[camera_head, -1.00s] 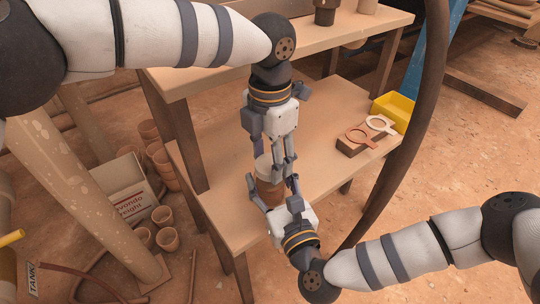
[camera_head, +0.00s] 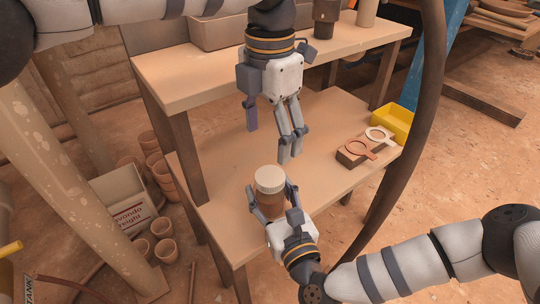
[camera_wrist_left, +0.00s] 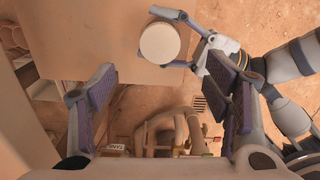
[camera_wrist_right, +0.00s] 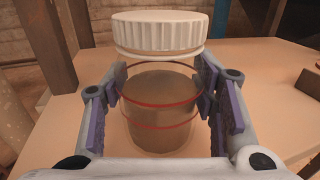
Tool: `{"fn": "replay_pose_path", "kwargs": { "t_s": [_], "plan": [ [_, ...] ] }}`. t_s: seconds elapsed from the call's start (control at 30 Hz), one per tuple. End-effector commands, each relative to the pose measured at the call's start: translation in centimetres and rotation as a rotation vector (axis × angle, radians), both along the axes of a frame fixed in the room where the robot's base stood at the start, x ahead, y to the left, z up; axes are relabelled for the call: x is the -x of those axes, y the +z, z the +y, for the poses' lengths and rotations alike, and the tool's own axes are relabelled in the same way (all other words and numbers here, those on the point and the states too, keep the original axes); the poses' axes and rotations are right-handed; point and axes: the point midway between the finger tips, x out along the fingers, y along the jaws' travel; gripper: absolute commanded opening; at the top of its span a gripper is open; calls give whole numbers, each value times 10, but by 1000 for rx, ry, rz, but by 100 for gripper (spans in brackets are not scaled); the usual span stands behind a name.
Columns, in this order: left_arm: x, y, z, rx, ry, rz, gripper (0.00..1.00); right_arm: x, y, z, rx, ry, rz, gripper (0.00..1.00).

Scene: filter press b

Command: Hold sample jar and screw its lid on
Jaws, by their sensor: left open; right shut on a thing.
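The sample jar (camera_head: 270,203), clear with brown contents, stands upright in my right gripper (camera_head: 272,196). My right gripper is shut around its sides, over the table's front edge. In the right wrist view, the jar (camera_wrist_right: 160,112) shows two red rings between the fingers. The white ribbed lid (camera_head: 270,180) is on top of the jar; it also shows in the right wrist view (camera_wrist_right: 158,33). I cannot tell how tightly it sits. My left gripper (camera_head: 271,135) is open and empty, above and behind the jar, apart from the lid. The left wrist view shows the round lid top (camera_wrist_left: 160,43).
The low table (camera_head: 225,160) is mostly clear. On its right stand a brown block (camera_head: 354,153) with ring-shaped pieces and a yellow bin (camera_head: 392,120). A higher shelf (camera_head: 190,75) is behind. A thick dark hose (camera_head: 418,130) hangs at right.

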Motion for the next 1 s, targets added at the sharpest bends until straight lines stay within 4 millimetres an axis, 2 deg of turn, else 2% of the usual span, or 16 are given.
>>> {"fn": "replay_pose_path", "kwargs": {
  "t_s": [0.1,0.2,0.5,0.53,0.63,1.0],
  "plan": [
    [0,19,-1,0,-1,-1,71,0,0,0,0,0,0,0],
    [0,27,0,1,0,1,71,0,0,0,0,0,0,0],
    [0,30,0,0,-1,1,71,0,0,0,0,0,0,0],
    [0,30,0,0,-1,1,71,0,0,0,0,0,0,55],
    [0,30,0,0,-1,1,71,0,0,0,0,0,0,76],
    [0,30,0,0,-1,1,71,4,0,-2,0,0,0,76]
  ]
}}
